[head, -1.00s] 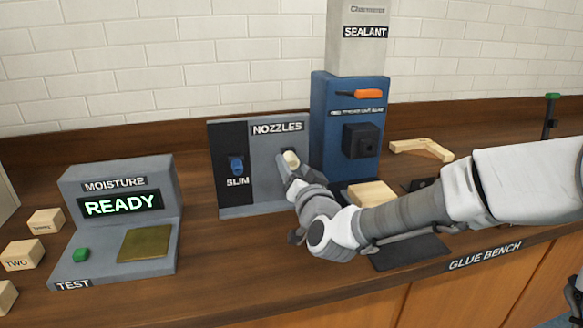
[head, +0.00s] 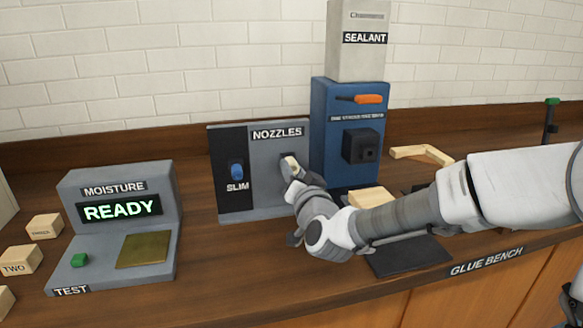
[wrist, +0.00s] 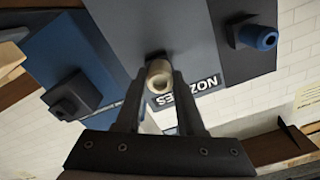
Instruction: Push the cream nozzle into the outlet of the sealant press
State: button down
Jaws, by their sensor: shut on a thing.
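The cream nozzle (head: 291,162) is at the grey right half of the NOZZLES rack (head: 265,180). My gripper (head: 288,168) is shut on it, one finger on each side. In the wrist view the nozzle (wrist: 159,75) sits between the fingertips, its round open end toward the camera and its far end against the rack's face. Whether it is free of its holder is hidden. The blue sealant press (head: 345,98) stands just right of the rack. Its black outlet block (head: 361,144) faces forward, with a small dark opening, and shows in the wrist view too (wrist: 74,96).
A blue SLIM nozzle (head: 237,169) is in the rack's dark left half. The moisture tester (head: 118,235) reads READY at the left. A wooden block (head: 370,197) lies below the press, near a dark mat (head: 412,256). A wooden corner piece (head: 422,154) lies right of the press.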

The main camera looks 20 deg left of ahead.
aim_at(294, 170)
jog(key=shift+s+d, duration=0.35)
jog(key=shift+s, duration=0.2)
dwell(0.6)
jog(key=shift+v, duration=1.15)
jog(key=shift+w, duration=0.1)
jog(key=w+d+p, duration=0.3)
jog(key=d+p, duration=0.2)
jog(key=d, duration=0.5)
jog(key=w+d+p, duration=0.3)
jog(key=d+p, duration=0.2)
jog(key=d, duration=0.5)
jog(key=shift+p, duration=0.4)
jog(key=shift+w, duration=0.15)
jog(key=shift+b+x, duration=0.8)
jog(key=shift+x, duration=2.05)
